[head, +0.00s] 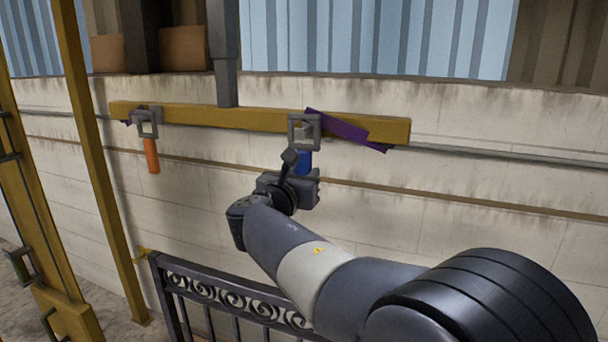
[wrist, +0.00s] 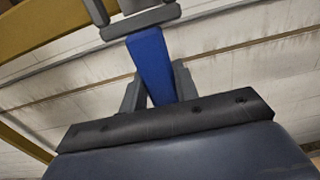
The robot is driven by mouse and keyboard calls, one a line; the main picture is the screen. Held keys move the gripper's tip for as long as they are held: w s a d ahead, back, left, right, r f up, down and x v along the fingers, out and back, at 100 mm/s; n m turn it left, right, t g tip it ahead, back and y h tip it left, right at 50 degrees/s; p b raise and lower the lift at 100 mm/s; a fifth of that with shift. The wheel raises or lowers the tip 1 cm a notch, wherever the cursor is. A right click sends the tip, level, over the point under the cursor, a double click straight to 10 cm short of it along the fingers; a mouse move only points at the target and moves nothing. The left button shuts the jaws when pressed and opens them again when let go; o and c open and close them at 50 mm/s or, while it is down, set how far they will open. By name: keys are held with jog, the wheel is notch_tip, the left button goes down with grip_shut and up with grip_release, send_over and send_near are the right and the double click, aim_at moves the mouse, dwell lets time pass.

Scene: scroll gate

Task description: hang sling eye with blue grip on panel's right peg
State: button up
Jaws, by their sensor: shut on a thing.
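The blue grip (head: 305,160) hangs below a grey square sling eye (head: 291,132) at the right part of the yellow beam. My gripper (head: 299,168) is shut on the blue grip from below. In the wrist view the blue grip (wrist: 150,62) stands between the two fingers, with the grey eye (wrist: 140,22) above it. A purple strap (head: 345,131) runs from this eye along the beam to the right. The black scroll panel (head: 238,289) stands low in front of the wall, its right part hidden behind my arm. I cannot make out its right peg.
The yellow beam (head: 210,116) hangs from a grey post (head: 224,60). A second grey eye with an orange grip (head: 152,155) hangs at its left. A yellow upright (head: 98,165) stands left of the panel. The pale wall is behind.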

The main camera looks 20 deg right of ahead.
jog(key=v, duration=0.6)
jog(key=shift+s, duration=0.15)
dwell(0.7)
jog(key=shift+a, duration=0.15)
jog(key=shift+v, duration=2.5)
